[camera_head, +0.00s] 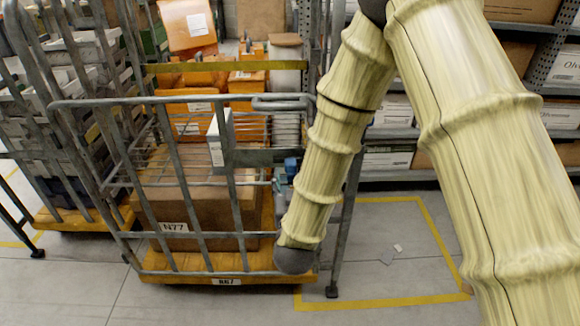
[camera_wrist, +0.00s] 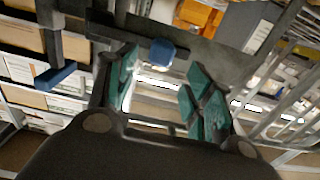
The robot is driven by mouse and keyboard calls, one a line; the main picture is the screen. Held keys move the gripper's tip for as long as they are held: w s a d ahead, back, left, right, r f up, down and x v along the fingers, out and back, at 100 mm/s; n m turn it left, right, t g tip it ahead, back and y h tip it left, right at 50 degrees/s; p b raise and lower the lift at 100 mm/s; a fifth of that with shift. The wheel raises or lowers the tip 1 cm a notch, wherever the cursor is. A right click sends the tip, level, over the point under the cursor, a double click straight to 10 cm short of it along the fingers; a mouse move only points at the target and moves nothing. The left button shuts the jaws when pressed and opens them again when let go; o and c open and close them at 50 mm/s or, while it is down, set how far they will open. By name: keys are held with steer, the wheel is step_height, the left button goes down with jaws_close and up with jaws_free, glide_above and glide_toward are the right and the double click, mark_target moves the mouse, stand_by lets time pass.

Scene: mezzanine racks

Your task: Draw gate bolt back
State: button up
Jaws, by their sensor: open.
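A cage trolley (camera_head: 150,103) with a grey tube gate stands at the left of the head view. In the wrist view a dark metal bar (camera_wrist: 195,53) crosses the top and carries a blue knob (camera_wrist: 161,52), which looks like the bolt's handle. A second blue-tipped piece (camera_wrist: 56,75) hangs at the left. My gripper (camera_wrist: 165,90) is open, its teal pads apart and nothing held between them. The knob shows just above the gap between the fingertips; I cannot tell the depth between. In the head view my arm hides most of the gripper; a small blue patch shows beside it.
A second loaded trolley (camera_head: 75,215) stands close on the left. Racks with boxes (camera_head: 388,158) line the back. A yellow-outlined floor area (camera_head: 400,265) is mostly clear, with small scraps.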

mark_target(291, 168)
steer(key=shift+w, duration=3)
steer(key=shift+c, duration=0.2)
jaws_close()
